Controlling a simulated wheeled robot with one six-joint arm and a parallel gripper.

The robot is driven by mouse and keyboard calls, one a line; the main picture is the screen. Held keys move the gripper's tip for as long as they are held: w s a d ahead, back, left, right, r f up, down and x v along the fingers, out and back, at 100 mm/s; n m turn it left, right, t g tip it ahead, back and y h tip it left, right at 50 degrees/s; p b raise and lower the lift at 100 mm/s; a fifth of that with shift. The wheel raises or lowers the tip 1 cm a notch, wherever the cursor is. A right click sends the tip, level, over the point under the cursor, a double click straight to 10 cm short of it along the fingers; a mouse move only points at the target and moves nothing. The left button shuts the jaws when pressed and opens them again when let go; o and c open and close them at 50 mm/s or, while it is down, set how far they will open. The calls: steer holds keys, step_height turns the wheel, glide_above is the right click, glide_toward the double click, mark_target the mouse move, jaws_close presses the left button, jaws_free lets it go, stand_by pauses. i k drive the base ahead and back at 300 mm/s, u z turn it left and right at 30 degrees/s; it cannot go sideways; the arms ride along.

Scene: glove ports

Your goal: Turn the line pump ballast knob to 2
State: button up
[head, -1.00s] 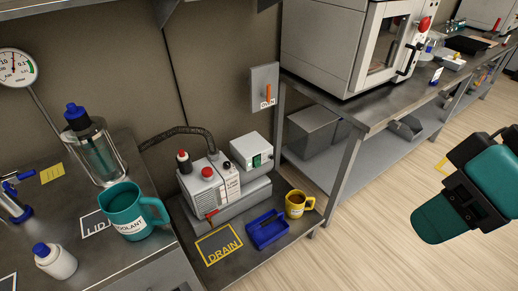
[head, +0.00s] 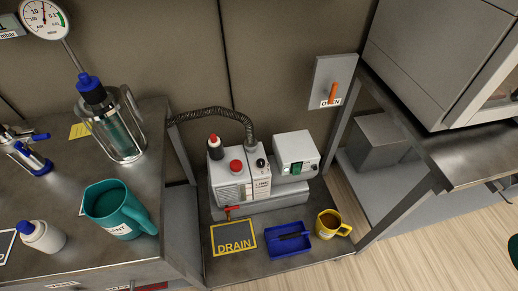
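The line pump (head: 239,183) is a white and grey unit on a low grey shelf in the middle of the head view. A red cap (head: 236,167) and a dark bottle-like part with a red top (head: 215,147) stand on it. A small black knob (head: 261,162) with a pale mark shows on its top right, beside the hose; its setting is too small to read. My gripper is not in view; only a sliver of a dark green part, likely my arm, shows at the right edge.
A ribbed hose (head: 215,111) runs from the pump to the left bench. A white box with a green switch (head: 296,156), blue tray (head: 288,241), yellow mug (head: 331,225) and DRAIN mark (head: 234,238) surround the pump. A teal jug (head: 117,209) stands left; an oven bench (head: 465,165) stands right.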

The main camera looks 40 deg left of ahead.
mark_target(261, 163)
steer(key=u, duration=0.5)
steer(key=i, duration=0.7)
steer(key=u, duration=0.9)
steer(key=i, duration=0.25)
steer(key=u, duration=0.2)
